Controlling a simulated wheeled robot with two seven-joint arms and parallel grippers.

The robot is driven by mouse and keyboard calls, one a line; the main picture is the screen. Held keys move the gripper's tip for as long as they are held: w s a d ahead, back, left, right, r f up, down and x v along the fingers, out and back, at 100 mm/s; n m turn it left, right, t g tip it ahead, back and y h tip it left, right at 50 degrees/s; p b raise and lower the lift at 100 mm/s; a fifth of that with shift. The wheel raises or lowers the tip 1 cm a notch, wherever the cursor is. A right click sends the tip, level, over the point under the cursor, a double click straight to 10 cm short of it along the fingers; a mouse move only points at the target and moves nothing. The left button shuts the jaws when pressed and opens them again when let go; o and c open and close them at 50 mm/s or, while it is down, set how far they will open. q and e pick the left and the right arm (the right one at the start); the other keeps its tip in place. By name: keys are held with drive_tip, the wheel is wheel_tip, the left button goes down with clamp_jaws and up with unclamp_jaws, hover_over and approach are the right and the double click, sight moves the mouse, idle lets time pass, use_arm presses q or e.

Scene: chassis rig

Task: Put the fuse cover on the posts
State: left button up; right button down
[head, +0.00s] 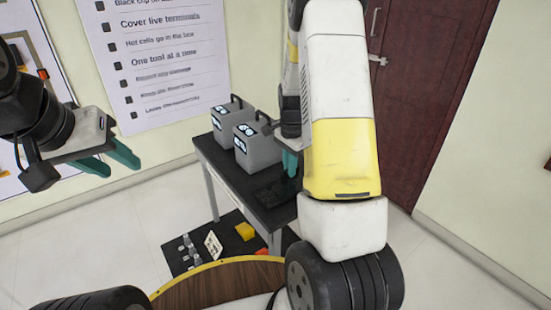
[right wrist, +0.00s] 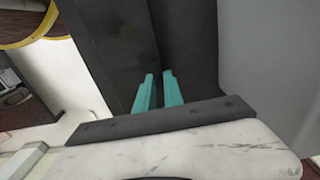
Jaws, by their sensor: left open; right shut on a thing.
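My right gripper (head: 290,168) points down over the right part of the dark table, beside a grey box. In the right wrist view its teal fingertips (right wrist: 158,90) are close together. They are shut on a small dark thing that is hard to tell from the dark surface behind it. I cannot make out whether it is the fuse cover. A flat black piece (head: 268,191) lies on the table near the fingers; no posts can be told apart on it. My left gripper (head: 122,164) is open and empty, in the air at left.
Two grey boxes (head: 262,152) with black handles stand on the table (head: 215,155). Below, a dark mat (head: 203,240) holds a yellow block (head: 245,231), a white card (head: 213,244) and small grey parts. A dark red door (head: 425,90) is at right.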

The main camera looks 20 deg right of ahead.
drive_tip(key=shift+f, duration=0.65)
drive_tip(key=shift+f, duration=0.15)
drive_tip(key=c, duration=1.5)
unclamp_jaws()
drive_tip(key=shift+o, duration=0.2)
